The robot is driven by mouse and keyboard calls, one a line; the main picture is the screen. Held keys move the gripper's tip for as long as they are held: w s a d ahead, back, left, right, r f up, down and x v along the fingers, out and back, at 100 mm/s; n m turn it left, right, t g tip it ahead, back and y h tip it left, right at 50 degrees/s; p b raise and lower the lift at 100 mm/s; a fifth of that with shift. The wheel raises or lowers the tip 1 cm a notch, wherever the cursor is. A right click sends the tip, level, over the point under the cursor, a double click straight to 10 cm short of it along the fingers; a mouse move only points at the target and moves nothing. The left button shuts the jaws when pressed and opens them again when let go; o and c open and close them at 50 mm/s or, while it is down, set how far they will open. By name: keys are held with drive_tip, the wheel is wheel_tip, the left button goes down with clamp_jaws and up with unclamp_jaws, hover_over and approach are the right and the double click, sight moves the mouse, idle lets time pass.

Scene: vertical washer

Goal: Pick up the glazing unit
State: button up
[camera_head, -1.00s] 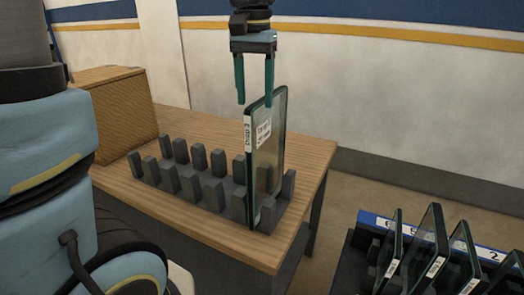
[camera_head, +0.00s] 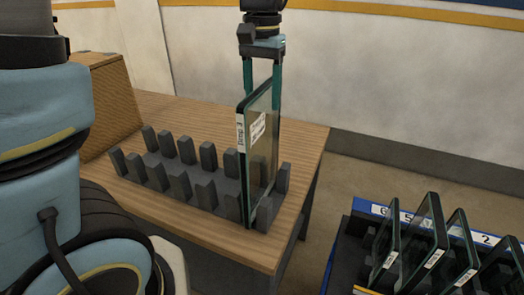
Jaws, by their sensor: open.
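The glazing unit (camera_head: 263,150) is a dark-edged glass pane with white labels. It stands upright in the right end slot of a grey slotted rack (camera_head: 178,185) on the wooden table. My gripper (camera_head: 262,84) is above it, pointing down, with its two teal fingers apart. The fingers reach down to about the pane's top edge, one on each side of it in the picture. The left finger's lower end is hidden behind the pane. I cannot tell whether either finger touches the glass.
The rack's other slots are empty. A brown box-like block (camera_head: 112,108) stands at the table's back left. At the lower right, a blue-fronted rack (camera_head: 365,207) holds several upright glass panes. Bare floor lies between it and the table (camera_head: 302,160).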

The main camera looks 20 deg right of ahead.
drive_tip(key=shift+f, duration=1.25)
clamp_jaws()
drive_tip(key=shift+r, duration=0.15)
